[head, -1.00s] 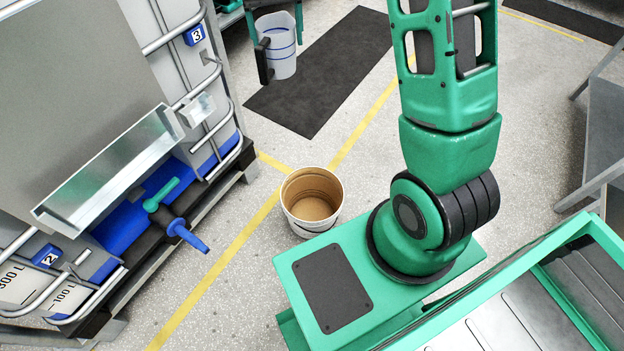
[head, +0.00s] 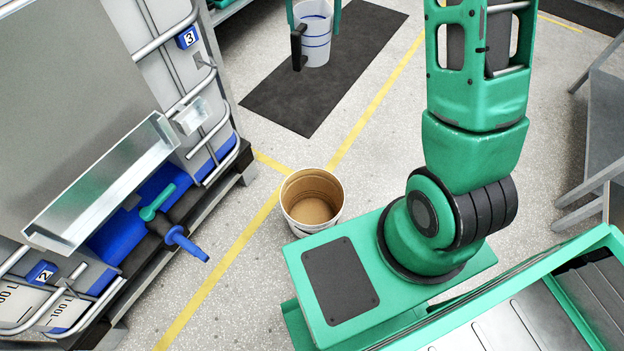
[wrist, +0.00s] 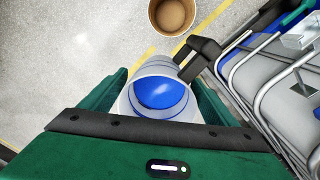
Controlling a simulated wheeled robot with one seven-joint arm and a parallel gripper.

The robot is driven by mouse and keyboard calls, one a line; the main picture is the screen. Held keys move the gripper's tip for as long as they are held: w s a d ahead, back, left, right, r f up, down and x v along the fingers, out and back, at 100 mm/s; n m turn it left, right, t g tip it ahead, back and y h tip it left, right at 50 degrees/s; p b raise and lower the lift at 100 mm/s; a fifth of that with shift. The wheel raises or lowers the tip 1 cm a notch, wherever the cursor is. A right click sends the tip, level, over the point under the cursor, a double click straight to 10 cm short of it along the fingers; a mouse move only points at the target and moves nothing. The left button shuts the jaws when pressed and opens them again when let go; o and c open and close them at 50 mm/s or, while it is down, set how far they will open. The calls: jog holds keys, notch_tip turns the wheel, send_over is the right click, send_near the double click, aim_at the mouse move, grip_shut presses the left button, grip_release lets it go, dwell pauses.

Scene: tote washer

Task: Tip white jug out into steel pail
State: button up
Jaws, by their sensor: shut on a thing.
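The white jug (head: 316,50) is translucent, with blue bands and a black handle (head: 297,46) on its left. It looks about upright at the top of the head view. My gripper (wrist: 158,88) is shut on the jug, a green finger on each side. The wrist view shows blue liquid inside the jug (wrist: 125,106). A round, open pail (head: 332,224), whitish outside and tan inside, stands on the floor nearer than the jug; it also shows in the wrist view (wrist: 155,22). It looks empty and does not look like steel. Jug and pail are well apart.
A caged tank (head: 146,60) with a metal trough (head: 105,185) and a blue-spouted valve (head: 185,243) stands at the left. A dark mat (head: 290,103) lies on the floor behind the pail. Grey steel framing (head: 590,195) is at the right.

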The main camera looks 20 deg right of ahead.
jog(key=s+a+f+m, duration=0.1)
jog(key=a+f, duration=0.4)
jog(key=f, duration=0.5)
jog(key=s+a+f, duration=0.2)
jog(key=a+f, duration=0.2)
jog(key=f, duration=0.5)
jog(key=s+a+f+m, duration=0.1)
jog(key=a+f, duration=0.4)
jog(key=f, duration=0.5)
jog(key=s+a+f+m+y, duration=0.1)
jog(key=s+a+f, duration=0.2)
jog(key=s+f, duration=0.6)
jog(key=s+a+f+m, duration=0.1)
jog(key=s+a+f, duration=0.2)
jog(key=s+f, duration=0.6)
jog(key=shift+f+m+g+y, duration=0.3)
jog(key=shift+f+y, duration=0.1)
jog(key=shift+f, duration=1.25)
